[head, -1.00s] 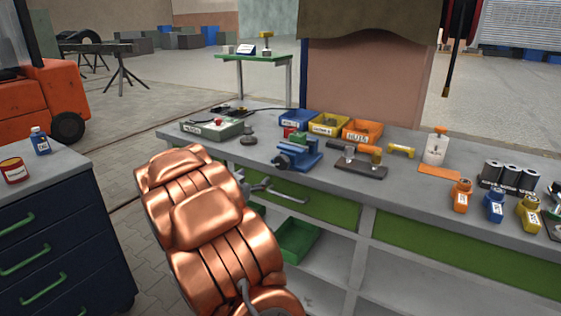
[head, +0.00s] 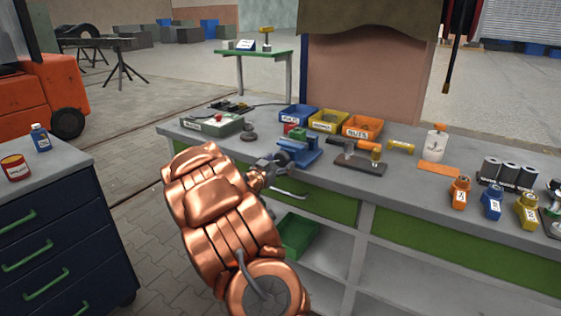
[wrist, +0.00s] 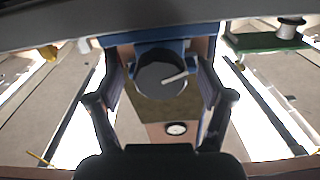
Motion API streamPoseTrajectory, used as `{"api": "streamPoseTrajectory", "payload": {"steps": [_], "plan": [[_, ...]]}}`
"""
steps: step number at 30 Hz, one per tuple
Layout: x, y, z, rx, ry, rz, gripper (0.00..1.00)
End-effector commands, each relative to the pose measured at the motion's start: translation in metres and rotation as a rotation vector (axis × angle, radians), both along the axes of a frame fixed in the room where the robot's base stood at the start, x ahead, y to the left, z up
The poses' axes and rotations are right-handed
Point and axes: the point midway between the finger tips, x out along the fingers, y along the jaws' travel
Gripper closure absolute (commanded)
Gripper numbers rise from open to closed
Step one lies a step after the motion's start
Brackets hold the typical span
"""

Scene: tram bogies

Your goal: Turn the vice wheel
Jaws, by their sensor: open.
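The blue vice (head: 299,152) stands at the front edge of the grey workbench in the head view. In the wrist view its blue body (wrist: 150,45) is at the top centre. The round dark vice wheel (wrist: 155,74) with a light bar handle (wrist: 174,79) faces the wrist camera. My gripper (head: 272,166) is at the front of the vice and hides the wheel in the head view. In the wrist view my gripper (wrist: 160,84) is open, with one finger on each side of the wheel. Gaps show between the fingers and the wheel.
Blue, yellow and orange bins (head: 327,121) stand behind the vice. A dark block with an orange-handled tool (head: 362,162) lies right of it, and a green-grey box (head: 212,124) left. A green drawer (head: 318,200) with a protruding handle is below my gripper.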

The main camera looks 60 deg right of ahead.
Motion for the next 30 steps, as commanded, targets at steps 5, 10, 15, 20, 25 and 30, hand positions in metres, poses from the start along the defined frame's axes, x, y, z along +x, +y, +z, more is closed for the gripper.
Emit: {"api": "streamPoseTrajectory", "payload": {"steps": [5, 10, 15, 20, 25, 30], "plan": [[0.0003, -0.0081, 0.0001, -0.001, 0.000, 0.000, 0.20], [0.0007, -0.0092, -0.0001, 0.000, -0.001, 0.000, 0.20], [0.0006, -0.0091, -0.0001, 0.000, -0.001, 0.000, 0.23], [0.0006, -0.0090, 0.0000, 0.000, -0.001, 0.000, 0.40], [0.0006, -0.0090, -0.0001, 0.000, -0.001, 0.000, 0.58], [0.0007, -0.0089, -0.0001, 0.000, -0.001, 0.000, 0.75]]}}
